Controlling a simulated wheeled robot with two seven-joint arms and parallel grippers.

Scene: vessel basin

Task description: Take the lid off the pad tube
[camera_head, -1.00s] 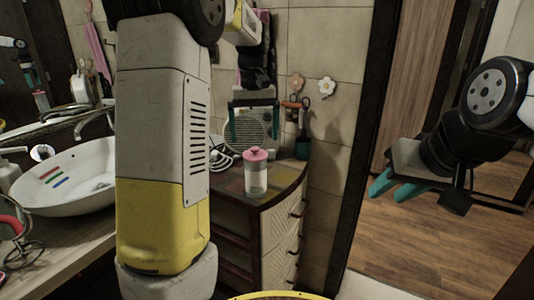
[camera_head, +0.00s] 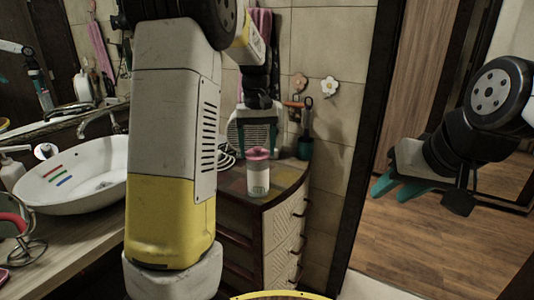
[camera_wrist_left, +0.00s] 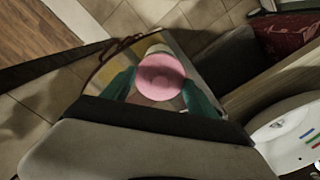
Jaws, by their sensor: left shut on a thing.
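The pad tube (camera_head: 258,183) is a pale upright container on the corner cabinet. Its pink lid (camera_head: 257,153) sits on top of it, and the lid also shows as a round pink disc in the left wrist view (camera_wrist_left: 161,77). My left gripper (camera_head: 257,146) reaches down from above. Its teal fingers lie on either side of the lid in the left wrist view (camera_wrist_left: 160,88), shut on it. The tube's body is mostly hidden below the lid in that view. My right gripper (camera_head: 398,188) is open and empty, far to the right, away from the tube.
The cabinet top (camera_head: 290,175) is clear to the right of the tube. A cup with tools (camera_head: 305,148) and a grey fan-like grille (camera_head: 240,130) stand behind it. A white basin (camera_head: 70,175) is at the left. Wooden floor (camera_head: 430,235) lies at the right.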

